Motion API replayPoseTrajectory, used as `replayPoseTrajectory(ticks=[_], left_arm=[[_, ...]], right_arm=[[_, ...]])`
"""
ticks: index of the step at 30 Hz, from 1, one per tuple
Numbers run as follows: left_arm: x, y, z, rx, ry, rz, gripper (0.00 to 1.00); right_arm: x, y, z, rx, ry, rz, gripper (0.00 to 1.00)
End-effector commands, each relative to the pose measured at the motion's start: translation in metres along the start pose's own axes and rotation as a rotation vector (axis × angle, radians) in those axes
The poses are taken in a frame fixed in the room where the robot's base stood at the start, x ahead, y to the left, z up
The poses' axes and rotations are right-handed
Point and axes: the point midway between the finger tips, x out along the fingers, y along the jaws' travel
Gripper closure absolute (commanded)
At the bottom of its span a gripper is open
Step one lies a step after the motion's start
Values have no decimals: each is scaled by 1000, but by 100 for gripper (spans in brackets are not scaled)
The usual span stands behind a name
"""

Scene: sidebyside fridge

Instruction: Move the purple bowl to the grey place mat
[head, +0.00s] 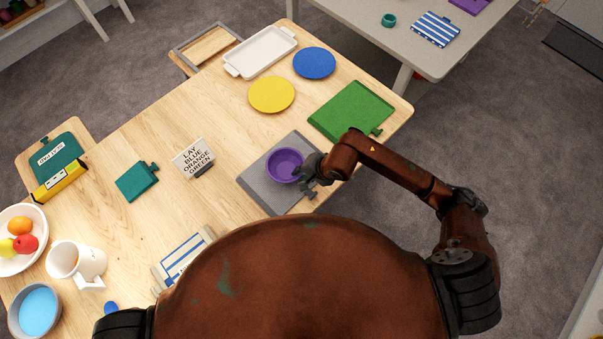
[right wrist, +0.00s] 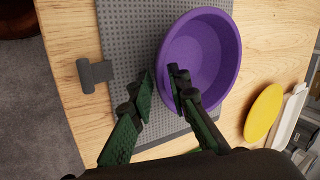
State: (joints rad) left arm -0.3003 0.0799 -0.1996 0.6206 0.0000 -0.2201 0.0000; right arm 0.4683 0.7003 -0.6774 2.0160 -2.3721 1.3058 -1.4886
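The purple bowl (head: 285,163) is upright over the grey place mat (head: 262,188) and appears to rest on it, towards the mat's far right side. My right gripper (head: 308,174) is at the bowl's near right rim. In the right wrist view, the gripper (right wrist: 160,80) has a gap between its fingertips, one finger inside the purple bowl (right wrist: 205,50) and one outside. Whether either finger touches the rim cannot be told. The dotted mat (right wrist: 130,35) and its dark tab show there too. My left gripper is not in view.
A green board (head: 352,108) lies just beyond the mat, with yellow (head: 271,94) and blue (head: 314,63) plates and a white tray (head: 262,50) farther back. A small sign (head: 193,157) stands left of the mat. Bare wood lies between the sign and the yellow plate.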

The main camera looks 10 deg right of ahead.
Motion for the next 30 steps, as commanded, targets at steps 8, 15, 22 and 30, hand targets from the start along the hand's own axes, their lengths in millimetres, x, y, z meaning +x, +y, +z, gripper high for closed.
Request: replayPoseTrajectory(ticks=[8,15,22,30], left_arm=[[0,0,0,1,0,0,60],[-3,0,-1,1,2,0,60],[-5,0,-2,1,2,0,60],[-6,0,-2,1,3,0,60]], right_arm=[[0,0,0,0,0,0,74],[-8,-2,-1,-1,2,-2,74],[-50,-2,-2,-4,5,-2,74],[-102,-2,-1,-3,4,-1,74]])
